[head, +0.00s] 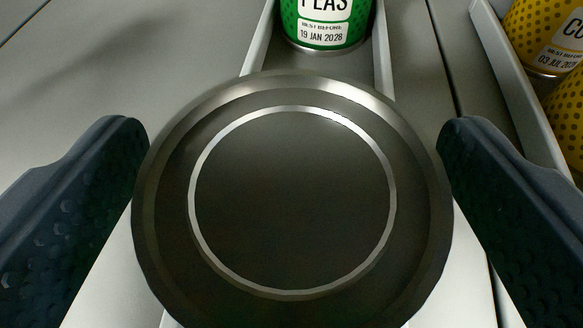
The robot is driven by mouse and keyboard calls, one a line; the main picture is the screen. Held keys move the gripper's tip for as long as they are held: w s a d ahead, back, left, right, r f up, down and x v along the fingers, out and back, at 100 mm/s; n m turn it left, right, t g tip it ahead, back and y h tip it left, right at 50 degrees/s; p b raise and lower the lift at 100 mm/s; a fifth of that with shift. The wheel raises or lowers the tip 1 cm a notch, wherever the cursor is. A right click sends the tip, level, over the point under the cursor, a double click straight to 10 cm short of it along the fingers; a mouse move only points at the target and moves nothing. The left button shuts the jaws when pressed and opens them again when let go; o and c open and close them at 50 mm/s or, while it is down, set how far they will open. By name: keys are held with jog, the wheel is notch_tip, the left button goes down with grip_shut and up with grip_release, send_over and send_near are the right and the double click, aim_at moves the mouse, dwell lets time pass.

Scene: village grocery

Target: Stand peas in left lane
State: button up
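A can (292,200) fills the middle of the head view, seen end-on, with a dark grey end and a shiny ring. Its label is hidden, so I cannot tell what it holds. My gripper (293,140) has one dark, dimpled finger on each side of it and appears shut on it. Another can, a green peas can (322,22) marked 19 JAN 2028, stands upright beyond it in a narrow lane with pale side walls (383,60). The held can hides the near part of that lane.
Yellow dotted cans (545,35) stand at the right behind another pale lane wall (520,85). A dark seam runs between the two lanes. The grey surface (110,60) at the upper left is bare.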

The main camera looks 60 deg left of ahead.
dwell(0.4)
jog(key=shift+s+d+r, duration=0.1)
jog(key=shift+d+r, duration=0.05)
jog(key=shift+d, duration=0.25)
jog(key=p+v, duration=0.1)
jog(key=v, duration=1.2)
